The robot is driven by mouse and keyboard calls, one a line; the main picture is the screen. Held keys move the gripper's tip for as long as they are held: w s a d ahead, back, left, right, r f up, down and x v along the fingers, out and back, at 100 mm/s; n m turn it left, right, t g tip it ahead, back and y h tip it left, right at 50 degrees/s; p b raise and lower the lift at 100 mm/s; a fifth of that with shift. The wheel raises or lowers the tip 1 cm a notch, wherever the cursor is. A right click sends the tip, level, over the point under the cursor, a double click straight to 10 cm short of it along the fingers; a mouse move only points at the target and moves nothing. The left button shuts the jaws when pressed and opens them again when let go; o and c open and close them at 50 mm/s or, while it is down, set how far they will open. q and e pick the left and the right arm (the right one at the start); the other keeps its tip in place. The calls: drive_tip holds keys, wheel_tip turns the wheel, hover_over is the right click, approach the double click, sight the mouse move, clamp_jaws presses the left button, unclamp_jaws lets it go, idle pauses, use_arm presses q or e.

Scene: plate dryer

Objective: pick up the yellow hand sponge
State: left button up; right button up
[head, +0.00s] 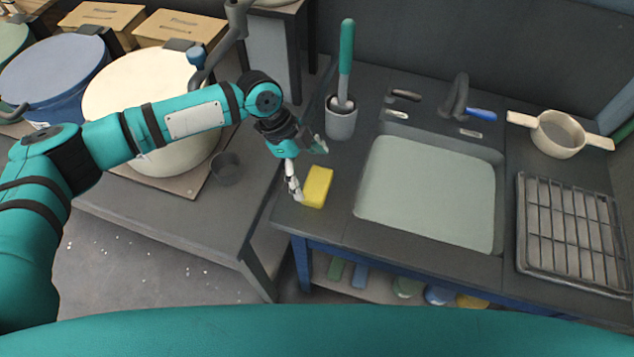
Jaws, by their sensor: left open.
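The yellow hand sponge (318,187) stands on the dark counter, left of the sink and near the counter's left edge. My left gripper (308,172) is open at the sponge. One finger lies along the sponge's left side, close to its lower left corner. The other finger is above and behind the sponge's top edge. I cannot tell whether either finger touches it. The sponge rests on the counter. My right gripper is not in the head view.
A grey holder (341,122) with a teal-handled brush stands just behind the sponge. The sink (428,190) lies to the right, with a faucet (455,97) behind it. A drying rack (570,235) and a cream two-handled pot (558,135) are farther right. A small dark cup (226,168) is left.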

sight(316, 182)
use_arm(q)
drive_tip(key=p+x, duration=0.1)
drive_tip(key=x, duration=0.3)
drive_tip(key=shift+d+f+p, duration=0.2)
drive_tip(key=shift+p, duration=0.15)
drive_tip(key=shift+s+d+f, duration=0.1)
drive_tip(key=shift+f, duration=0.15)
drive_tip(key=c, duration=0.6)
drive_tip(key=shift+c, duration=0.2)
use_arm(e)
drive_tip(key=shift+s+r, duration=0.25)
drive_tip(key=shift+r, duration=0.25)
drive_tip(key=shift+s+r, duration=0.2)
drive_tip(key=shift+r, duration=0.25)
